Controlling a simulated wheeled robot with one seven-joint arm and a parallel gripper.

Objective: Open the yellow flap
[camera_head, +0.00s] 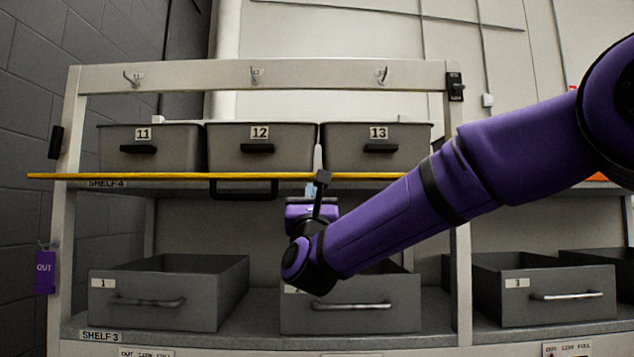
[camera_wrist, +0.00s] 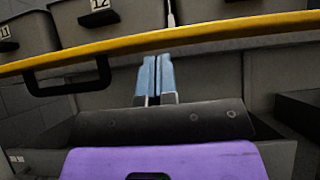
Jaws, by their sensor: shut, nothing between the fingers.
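The yellow flap (camera_head: 120,176) shows edge-on as a thin, nearly level strip across the front of shelf 4. It also crosses the upper part of the wrist view (camera_wrist: 220,32). Its black handle (camera_head: 243,195) hangs just below the strip, left of my gripper, and it shows at the left of the wrist view (camera_wrist: 62,88). My gripper (camera_head: 311,188) is in front of the shelf, by the strip's right part. In the wrist view its bluish fingers (camera_wrist: 155,75) are together and empty, with their tips just below the yellow edge. I cannot tell whether they touch it.
Grey bins 11 (camera_head: 150,160), 12 (camera_head: 260,163) and 13 (camera_head: 376,160) stand above the strip. Open drawers, one at lower left (camera_head: 150,310) and one partly behind my arm (camera_head: 365,315), sit on shelf 3. Rack posts (camera_head: 68,220) stand at the sides.

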